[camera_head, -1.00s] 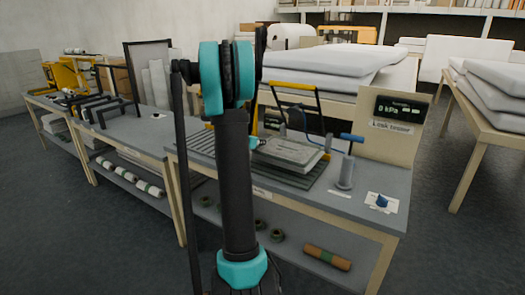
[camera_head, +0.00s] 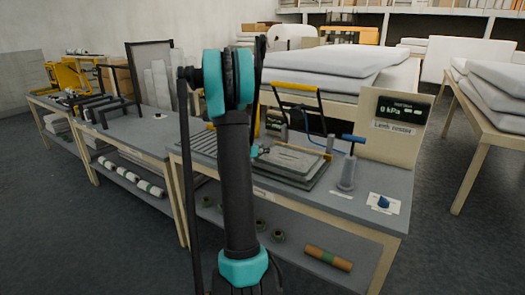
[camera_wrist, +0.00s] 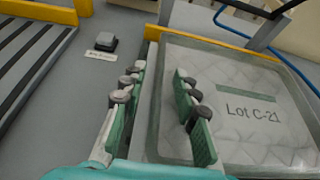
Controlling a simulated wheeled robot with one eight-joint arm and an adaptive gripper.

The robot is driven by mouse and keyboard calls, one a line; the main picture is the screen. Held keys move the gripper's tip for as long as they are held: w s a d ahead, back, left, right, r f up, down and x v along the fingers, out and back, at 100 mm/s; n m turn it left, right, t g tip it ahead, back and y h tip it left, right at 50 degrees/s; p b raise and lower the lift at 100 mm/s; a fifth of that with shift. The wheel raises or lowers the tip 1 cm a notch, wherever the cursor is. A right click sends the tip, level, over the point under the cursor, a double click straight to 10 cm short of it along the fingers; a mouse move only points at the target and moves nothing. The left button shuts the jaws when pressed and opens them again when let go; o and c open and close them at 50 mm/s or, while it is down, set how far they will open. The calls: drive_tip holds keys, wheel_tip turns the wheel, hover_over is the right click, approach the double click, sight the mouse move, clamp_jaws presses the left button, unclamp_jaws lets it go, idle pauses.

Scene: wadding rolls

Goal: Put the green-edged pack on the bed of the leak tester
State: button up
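A pale grey-green quilted pack (camera_wrist: 245,110) marked "Lot C-21" fills the right of the wrist view. In the head view the pack (camera_head: 290,158) lies flat on the dark bed (camera_head: 305,183) of the leak tester, inside its raised yellow-and-black frame (camera_head: 320,108). My gripper (camera_wrist: 160,110) is open at the pack's left edge. One finger is left of that edge and the other is over the pack's top; a clear gap shows between them. In the head view my arm hides part of the bench, and the fingers are hard to make out.
The leak tester's panel (camera_head: 395,122) with a 0 kPa display stands behind at right. A grey cylinder (camera_head: 347,173) with a blue handle is right of the bed. A ribbed rack (camera_wrist: 25,60) and a small dark block (camera_wrist: 106,41) lie left of the pack.

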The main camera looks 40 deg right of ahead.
drive_tip(key=v, duration=1.2)
drive_tip(key=s+a+f+m+y, duration=0.4)
drive_tip(key=s+a+m, duration=0.3)
drive_tip(key=a, duration=0.4)
drive_tip(key=s+a+f+m+y, duration=0.4)
drive_tip(key=s+a+m, duration=0.4)
drive_tip(key=a, duration=0.3)
drive_tip(key=s+a+f+m+y, duration=0.4)
drive_tip(key=s+a+m, duration=0.3)
drive_tip(key=s+a, duration=0.2)
drive_tip(key=shift+a+f+m+g, duration=0.35)
drive_tip(key=shift+a+f, duration=0.3)
drive_tip(key=shift+a, duration=0.45)
drive_tip(key=shift+s, duration=0.15)
